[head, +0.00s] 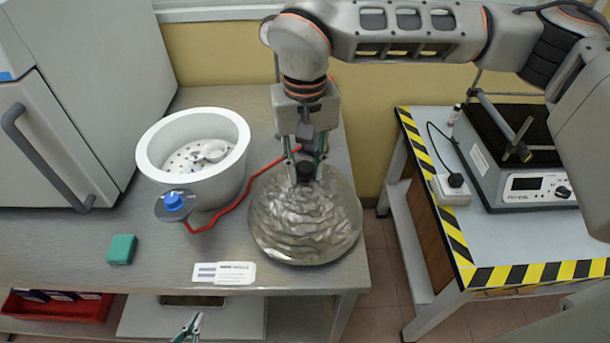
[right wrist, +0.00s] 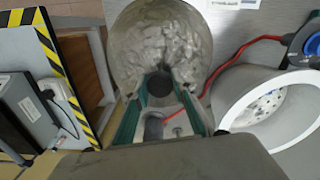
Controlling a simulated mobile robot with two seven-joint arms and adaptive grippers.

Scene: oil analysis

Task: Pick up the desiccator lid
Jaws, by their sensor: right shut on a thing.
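The desiccator lid (head: 300,222) is a clear, rippled glass dome with a dark knob on top, at the right end of the steel bench. My right gripper (head: 305,172) comes down from above and is shut on the knob (right wrist: 159,85). The lid also shows in the right wrist view (right wrist: 158,38), beyond the fingers. I cannot tell whether its rim touches the bench. The white desiccator bowl (head: 238,170) stands open to the left, with a perforated plate inside. My left gripper (head: 190,326) is open and empty at the bottom edge of the head view.
A red tube (head: 245,197) runs from a blue valve (head: 173,201) beside the bowl to behind the lid. A green block (head: 121,249) and white cards (head: 224,273) lie on the bench (head: 75,235). A striped-edge table (head: 430,200) with an instrument stands right, across a gap.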

